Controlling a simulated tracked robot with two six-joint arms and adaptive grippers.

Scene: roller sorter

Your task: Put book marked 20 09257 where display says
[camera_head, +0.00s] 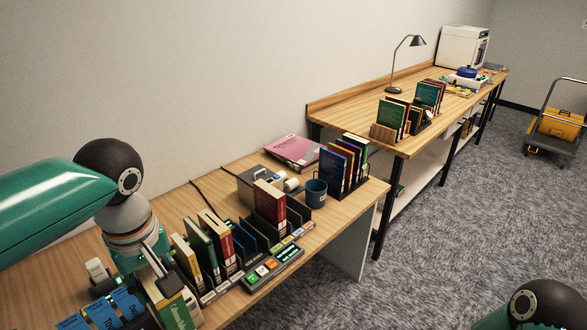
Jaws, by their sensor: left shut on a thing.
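My left gripper (160,268) is low at the left end of the near desk, shut on a book (176,311) with a green cover and pale page edges. The book stands roughly upright, its lower part cut off by the picture's edge. I cannot read the number 20 09257 on it. A dark console with a small lit display (288,254) and coloured buttons lies at the desk's front edge; its text is too small to read. Behind it is a black slotted sorter (246,240) holding yellow, green and red books, with some slots empty. My right gripper is out of view.
A blue mug (316,193), a grey box (243,185), a pink binder (293,152) and a rack of books (343,168) stand farther along the desk. Blue labelled items (110,310) lie at the lower left. A longer table (350,108) with a lamp stands beyond.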

